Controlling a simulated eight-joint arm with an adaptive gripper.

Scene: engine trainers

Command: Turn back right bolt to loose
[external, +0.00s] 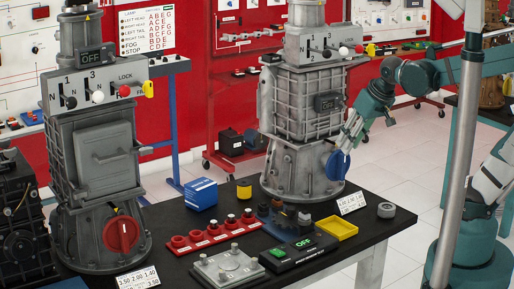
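A grey metal plate (229,268) with several small bolts lies near the front edge of the black table. The bolt at its back right (234,251) is small, and I cannot tell whether it is tight or loose. My gripper (342,147) is well above and to the right of the plate, beside the blue knob (338,165) on the right grey gearbox (300,120). It is far from the bolts. Its fingers are too small to tell whether they are open or shut, or whether they touch the knob.
Behind the plate is a red tray with several red-topped pieces (212,233). The left gearbox (95,150) with a red knob (121,234) stands to the left.

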